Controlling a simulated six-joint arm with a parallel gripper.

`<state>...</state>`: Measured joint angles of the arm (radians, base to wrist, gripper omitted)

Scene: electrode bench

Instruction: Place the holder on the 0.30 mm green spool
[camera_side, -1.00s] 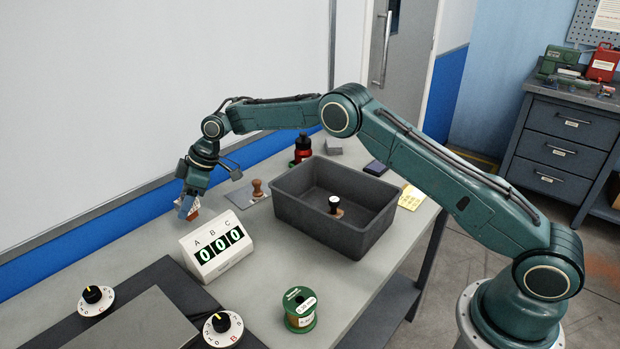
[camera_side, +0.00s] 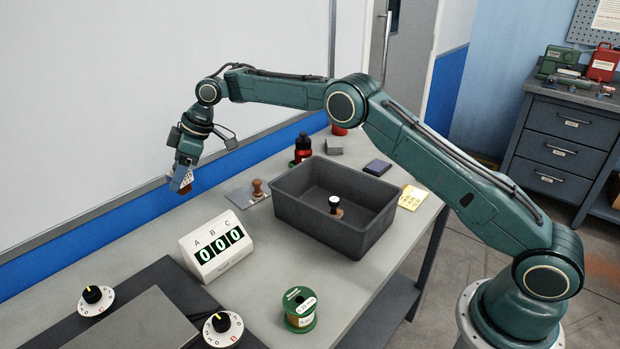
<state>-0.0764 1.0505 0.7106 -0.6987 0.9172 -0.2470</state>
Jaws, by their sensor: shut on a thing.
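My gripper (camera_side: 181,186) is at the upper left, raised above the bench near the wall. It is shut on a small brown and white thing, likely the holder (camera_side: 186,182), which is partly hidden by the fingers. Nothing rests on the spool.
A display box (camera_side: 216,247) reading 000 stands between gripper and spool. A grey bin (camera_side: 300,210) holds a black-topped stamp (camera_side: 335,206). A wooden stamp (camera_side: 257,188), a red bottle (camera_side: 303,147) and a yellow notepad (camera_side: 411,197) stand around it. Dials (camera_side: 222,328) are at the front left.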

